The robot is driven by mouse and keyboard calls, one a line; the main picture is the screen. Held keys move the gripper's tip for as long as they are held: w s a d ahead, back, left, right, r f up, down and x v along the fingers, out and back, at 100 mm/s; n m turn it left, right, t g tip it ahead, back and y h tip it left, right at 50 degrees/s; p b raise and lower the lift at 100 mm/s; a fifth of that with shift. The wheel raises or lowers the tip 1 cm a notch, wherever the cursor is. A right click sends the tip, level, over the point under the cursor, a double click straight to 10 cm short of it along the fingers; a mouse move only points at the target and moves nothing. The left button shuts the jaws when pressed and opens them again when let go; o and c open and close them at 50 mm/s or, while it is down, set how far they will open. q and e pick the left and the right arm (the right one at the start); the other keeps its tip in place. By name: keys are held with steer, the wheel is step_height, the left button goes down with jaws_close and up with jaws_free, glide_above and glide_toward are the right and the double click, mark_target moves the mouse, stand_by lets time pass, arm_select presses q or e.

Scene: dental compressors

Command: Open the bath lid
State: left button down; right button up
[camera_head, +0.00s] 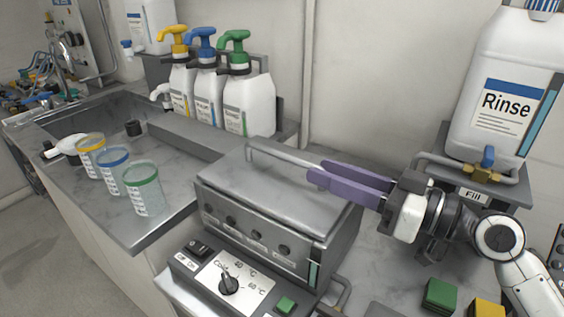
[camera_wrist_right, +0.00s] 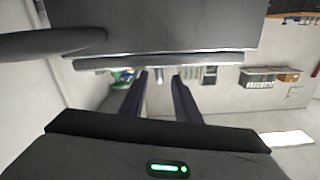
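The bath (camera_head: 265,235) is a grey metal box with a row of knobs on its front. Its flat lid (camera_head: 270,192) lies closed on top. A bar handle (camera_head: 280,155) runs along the lid's back edge. My right gripper (camera_head: 316,172) reaches in from the right, above the lid's right end. Its two purple fingers are apart, with their tips close to the handle's right end. In the right wrist view a bar (camera_wrist_right: 160,60) crosses near the fingertips (camera_wrist_right: 160,75), and the gap between the fingers looks empty. I cannot tell whether they touch the handle. My left gripper is out of view.
A control panel (camera_head: 235,285) with a temperature dial sits in front of the bath. A Rinse canister (camera_head: 505,90) stands on a stand at right. Pump bottles (camera_head: 250,100) and colour-rimmed cups (camera_head: 144,190) stand at left. A green block (camera_head: 440,294) lies at lower right.

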mark_target(282, 156)
steer(key=p+x, duration=0.2)
steer(key=x, duration=0.6)
steer(key=shift+w+a+r, duration=0.15)
steer(key=shift+w+a, duration=0.45)
steer(key=shift+a, duration=0.2)
jaws_close()
